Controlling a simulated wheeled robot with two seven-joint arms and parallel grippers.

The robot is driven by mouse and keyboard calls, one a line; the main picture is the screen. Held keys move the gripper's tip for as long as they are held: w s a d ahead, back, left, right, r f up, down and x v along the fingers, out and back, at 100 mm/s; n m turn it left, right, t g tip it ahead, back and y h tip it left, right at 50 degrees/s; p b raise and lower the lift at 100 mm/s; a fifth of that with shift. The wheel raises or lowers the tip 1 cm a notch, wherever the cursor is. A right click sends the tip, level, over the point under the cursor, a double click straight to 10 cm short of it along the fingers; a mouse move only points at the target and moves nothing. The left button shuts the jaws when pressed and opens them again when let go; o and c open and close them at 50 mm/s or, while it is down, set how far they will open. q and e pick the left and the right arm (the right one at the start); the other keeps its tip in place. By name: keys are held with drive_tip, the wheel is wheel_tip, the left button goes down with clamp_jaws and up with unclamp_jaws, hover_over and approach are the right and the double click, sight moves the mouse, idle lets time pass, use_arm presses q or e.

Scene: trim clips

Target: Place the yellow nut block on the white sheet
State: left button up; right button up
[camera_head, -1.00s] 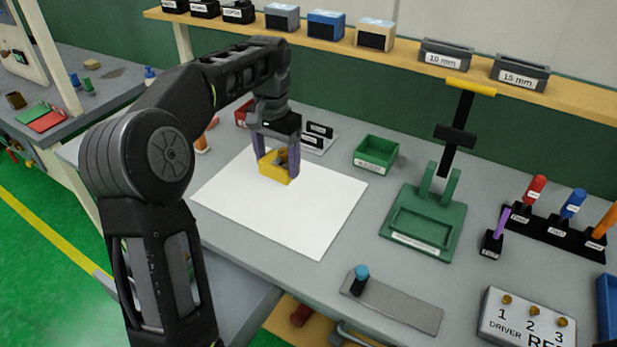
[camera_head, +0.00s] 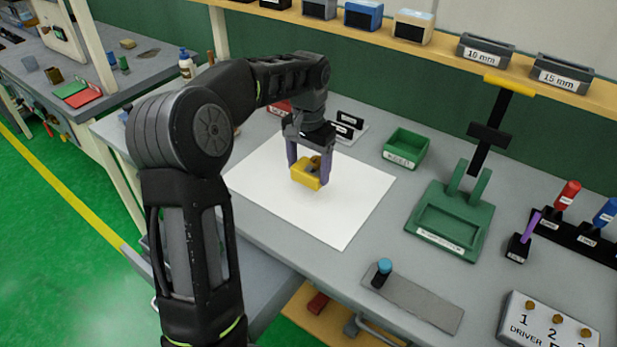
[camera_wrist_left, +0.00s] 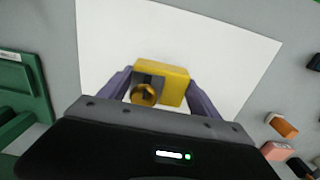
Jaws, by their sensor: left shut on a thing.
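The yellow nut block (camera_head: 305,181) is between the purple fingers of my left gripper (camera_head: 309,171), which is shut on it. The block is over the middle of the white sheet (camera_head: 338,220); I cannot tell for sure whether its underside touches the sheet. In the left wrist view the block (camera_wrist_left: 174,84) sits between both fingertips (camera_wrist_left: 160,90), with a brass round nut (camera_wrist_left: 144,95) at its near side and the white sheet (camera_wrist_left: 225,55) beneath. My right gripper is not in view.
A green bin (camera_head: 406,149) and a green fixture (camera_head: 450,222) stand right of the sheet. A grey plate with a blue-topped peg (camera_head: 383,268) lies in front. Small labelled black holders (camera_head: 345,124) stand behind the gripper. The sheet around the block is bare.

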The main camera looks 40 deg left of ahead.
sight(308, 179)
use_arm(q)
wheel_tip(308, 179, down, 3)
drive_tip(key=shift+f, duration=0.35)
idle(0.3)
drive_tip(key=shift+f, duration=0.2)
drive_tip(key=o, duration=1.6)
drive_tip(key=shift+c, duration=0.2)
drive_tip(key=shift+r, duration=0.2)
